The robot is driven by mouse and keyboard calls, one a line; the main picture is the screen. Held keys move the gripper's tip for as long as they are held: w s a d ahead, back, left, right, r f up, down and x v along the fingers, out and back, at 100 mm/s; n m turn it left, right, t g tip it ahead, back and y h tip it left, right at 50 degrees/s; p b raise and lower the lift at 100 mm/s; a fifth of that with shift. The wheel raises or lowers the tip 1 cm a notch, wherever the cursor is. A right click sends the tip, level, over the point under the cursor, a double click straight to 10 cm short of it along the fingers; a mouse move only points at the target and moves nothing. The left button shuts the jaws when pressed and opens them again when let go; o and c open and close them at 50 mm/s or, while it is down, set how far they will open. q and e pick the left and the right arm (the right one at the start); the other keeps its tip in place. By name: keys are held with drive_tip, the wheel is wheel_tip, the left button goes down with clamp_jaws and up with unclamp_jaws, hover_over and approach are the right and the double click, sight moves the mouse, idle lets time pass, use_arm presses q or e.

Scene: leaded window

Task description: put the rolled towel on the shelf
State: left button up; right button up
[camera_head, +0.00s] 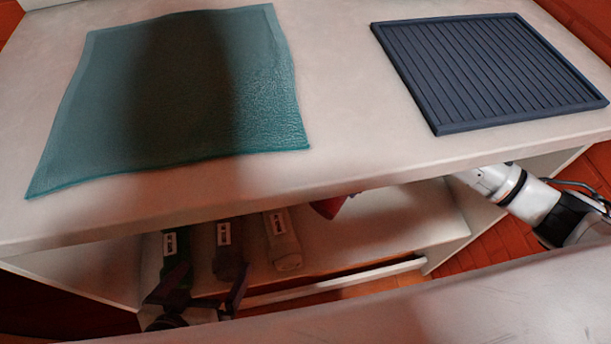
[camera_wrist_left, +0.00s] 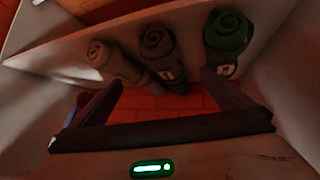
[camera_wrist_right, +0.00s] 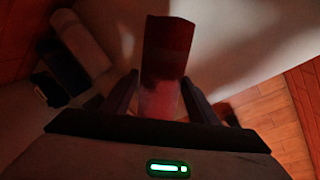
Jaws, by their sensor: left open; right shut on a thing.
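A red rolled towel (camera_wrist_right: 168,50) is between the fingers of my right gripper (camera_wrist_right: 161,88), which is shut on it. In the head view, a piece of the red towel (camera_head: 328,207) shows under the counter edge; the rest and the right gripper are hidden there. The shelf (camera_head: 385,220) is below the counter. On it lie a green roll (camera_head: 176,255), a grey-brown roll (camera_head: 229,260) and a beige roll (camera_head: 281,245), side by side. My left gripper (camera_head: 200,296) is open and empty at the front of the green and grey-brown rolls.
The counter top (camera_head: 340,110) overhangs the shelf and holds a teal cloth (camera_head: 270,90) and a dark blue slatted tray (camera_head: 490,70). A low lip (camera_head: 335,283) runs along the shelf's front. The shelf right of the beige roll looks bare.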

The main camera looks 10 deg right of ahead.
drive_tip(key=f+b, duration=0.1)
drive_tip(key=f, duration=0.2)
drive_tip(key=f+b, duration=0.1)
drive_tip(key=f, duration=0.1)
drive_tip(key=shift+s+f, duration=0.2)
drive_tip(key=shift+f, duration=0.2)
use_arm(q)
drive_tip(key=shift+s+d+f+b, duration=0.1)
drive_tip(key=shift+d+f+b, duration=0.2)
drive_tip(key=shift+f, duration=0.2)
drive_tip(key=shift+s+d+f+b, duration=0.1)
drive_tip(key=shift+d+f+b, duration=0.1)
drive_tip(key=shift+f+b, duration=0.25)
use_arm(e)
drive_tip(key=shift+s+d+x, duration=0.15)
drive_tip(key=shift+x, duration=0.75)
drive_tip(key=shift+s+d+x, duration=0.15)
drive_tip(key=shift+x, duration=0.8)
use_arm(q)
drive_tip(key=shift+f, duration=0.1)
use_arm(e)
drive_tip(key=shift+f, duration=0.2)
drive_tip(key=o, duration=1.1)
